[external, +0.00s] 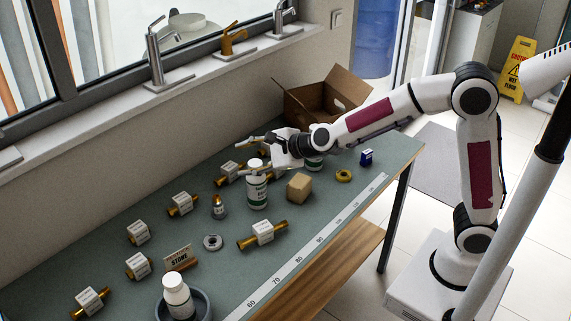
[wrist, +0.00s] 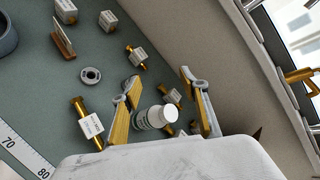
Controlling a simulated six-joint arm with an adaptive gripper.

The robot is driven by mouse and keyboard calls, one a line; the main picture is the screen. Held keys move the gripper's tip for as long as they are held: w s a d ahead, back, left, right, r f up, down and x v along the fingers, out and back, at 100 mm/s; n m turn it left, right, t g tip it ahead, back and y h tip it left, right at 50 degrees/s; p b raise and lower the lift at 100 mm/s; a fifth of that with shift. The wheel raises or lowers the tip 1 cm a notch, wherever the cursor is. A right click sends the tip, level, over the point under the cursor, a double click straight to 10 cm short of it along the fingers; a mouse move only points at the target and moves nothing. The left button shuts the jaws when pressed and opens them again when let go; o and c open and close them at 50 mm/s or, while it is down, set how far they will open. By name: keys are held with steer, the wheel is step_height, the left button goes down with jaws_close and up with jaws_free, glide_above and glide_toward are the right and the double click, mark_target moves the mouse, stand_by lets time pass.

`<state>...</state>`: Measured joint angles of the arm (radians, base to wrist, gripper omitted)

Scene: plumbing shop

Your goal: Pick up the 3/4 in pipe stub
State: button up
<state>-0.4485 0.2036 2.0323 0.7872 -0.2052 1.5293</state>
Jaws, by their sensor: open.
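Several brass pipe stubs with white label blocks lie on the bench, and I cannot read which is the 3/4 in one. In the external view, one (external: 262,234) lies near the ruler, one (external: 182,204) towards the wall, one (external: 90,300) at the front left, and one (external: 230,172) just left of my gripper (external: 265,141). In the wrist view, one stub (wrist: 88,123) lies left of the fingers and another (wrist: 138,57) beyond the fingertips. My gripper (wrist: 160,80) is open and empty above the bench, fingers apart. A white-capped bottle (wrist: 153,118) shows between them, below.
A white bottle (external: 257,190), a small dropper bottle (external: 218,208), a cardboard cube (external: 299,187) and a yellow tape roll (external: 344,175) stand nearby. An open carton (external: 325,97) is at the back.

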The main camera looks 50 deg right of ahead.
steer(key=w+a+f+m+t+h, duration=0.1)
steer(key=w+a+f+m+h, duration=0.1)
steer(key=w+a+f+m, duration=0.45)
steer(key=m+h, duration=0.4)
steer(key=m, duration=0.5)
glide_toward(220, 207)
steer(key=w, duration=0.4)
steer(key=shift+w+f, duration=0.15)
steer(key=shift+f, duration=0.05)
steer(key=shift+f+m+h, duration=0.3)
steer(key=shift+f+m, duration=0.25)
steer(key=shift+f, duration=0.05)
steer(key=shift+x, duration=1.15)
steer(key=shift+d, duration=0.1)
steer(key=shift+d+f+x, duration=0.1)
steer(key=shift+x, duration=0.75)
steer(key=shift+d+f+x, duration=0.1)
steer(key=shift+x, duration=0.8)
steer(key=shift+w+d+f, duration=0.15)
steer(key=shift+w+f, duration=0.15)
steer(key=shift+w, duration=0.3)
